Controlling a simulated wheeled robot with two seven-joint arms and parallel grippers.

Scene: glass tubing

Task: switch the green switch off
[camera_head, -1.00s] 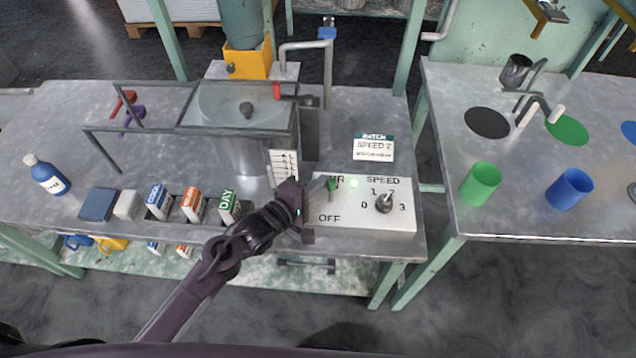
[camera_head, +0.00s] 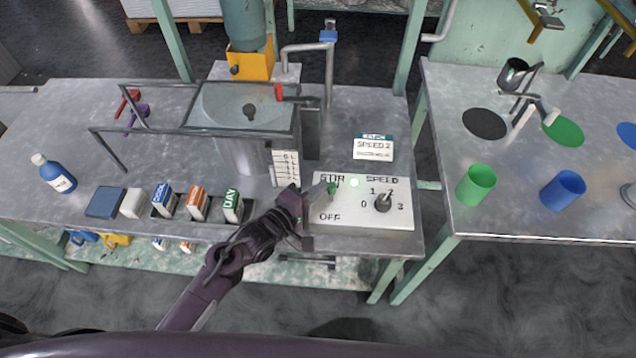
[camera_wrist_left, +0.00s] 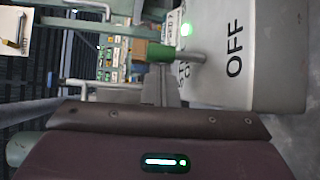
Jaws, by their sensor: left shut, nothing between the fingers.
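The green switch (camera_head: 332,188) stands on the white control panel (camera_head: 342,222), near the STIR label and above the OFF label. In the left wrist view its green tip (camera_wrist_left: 160,52) points away from the panel (camera_wrist_left: 270,55), on a metal stem. My right gripper is not in view.
A speed knob (camera_head: 383,202) sits right of the switch. A glass-lidded mixing vessel (camera_head: 245,110) with a scale stands behind, and a SPEED 2 card (camera_head: 374,148) behind the panel. Small cartons (camera_head: 197,203) stand left of my arm. Green (camera_head: 476,186) and blue cups stand on the right table.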

